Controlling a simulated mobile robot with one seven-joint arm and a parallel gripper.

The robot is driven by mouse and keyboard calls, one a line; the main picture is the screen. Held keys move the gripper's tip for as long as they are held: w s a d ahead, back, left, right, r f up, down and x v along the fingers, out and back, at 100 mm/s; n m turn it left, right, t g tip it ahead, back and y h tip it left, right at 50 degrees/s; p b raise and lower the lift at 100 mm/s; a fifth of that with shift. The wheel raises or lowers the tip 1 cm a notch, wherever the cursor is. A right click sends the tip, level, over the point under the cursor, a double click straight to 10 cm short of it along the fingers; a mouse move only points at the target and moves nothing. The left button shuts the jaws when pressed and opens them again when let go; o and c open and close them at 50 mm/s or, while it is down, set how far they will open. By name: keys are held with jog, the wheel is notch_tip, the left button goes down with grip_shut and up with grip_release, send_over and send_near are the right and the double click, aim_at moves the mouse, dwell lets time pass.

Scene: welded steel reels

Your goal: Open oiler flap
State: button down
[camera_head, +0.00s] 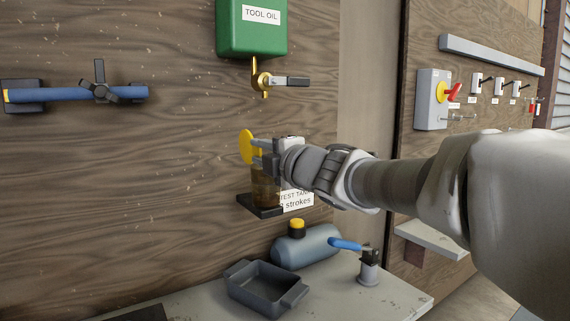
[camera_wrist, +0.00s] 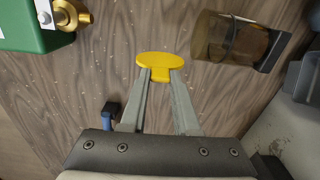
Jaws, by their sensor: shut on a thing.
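My gripper (camera_wrist: 160,76) is shut on the tab of a yellow disc-shaped flap (camera_wrist: 160,59). In the head view the flap (camera_head: 246,147) shows as an upright oval just left of my gripper (camera_head: 266,155). An amber see-through vessel (camera_wrist: 228,38) stands on a dark bracket, with its open end towards the flap's side. In the head view the vessel (camera_head: 264,190) is right below my gripper and partly hidden by it. The flap looks clear of the vessel's mouth. I cannot make out a hinge joining them.
A green TOOL OIL box (camera_head: 251,28) with a brass tap (camera_head: 261,80) hangs above my gripper. A blue-handled bar (camera_head: 75,94) is on the wall at left. Below, the bench holds a dark tray (camera_head: 266,290) and a blue-grey tank (camera_head: 308,246).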

jog(key=shift+s+a+n+b, duration=0.2)
jog(key=shift+n+b, duration=0.15)
jog(key=shift+n, duration=0.2)
jog(key=shift+s+a+n+b, duration=0.15)
jog(key=shift+n+b, duration=0.15)
jog(key=shift+n, duration=0.25)
jog(key=shift+w, duration=0.1)
jog(key=c, duration=0.6)
grip_release()
jog(key=shift+c, duration=0.2)
jog(key=shift+f, duration=0.1)
jog(key=p+v, duration=0.4)
jog(key=v, duration=1.3)
jog(key=shift+d, duration=0.2)
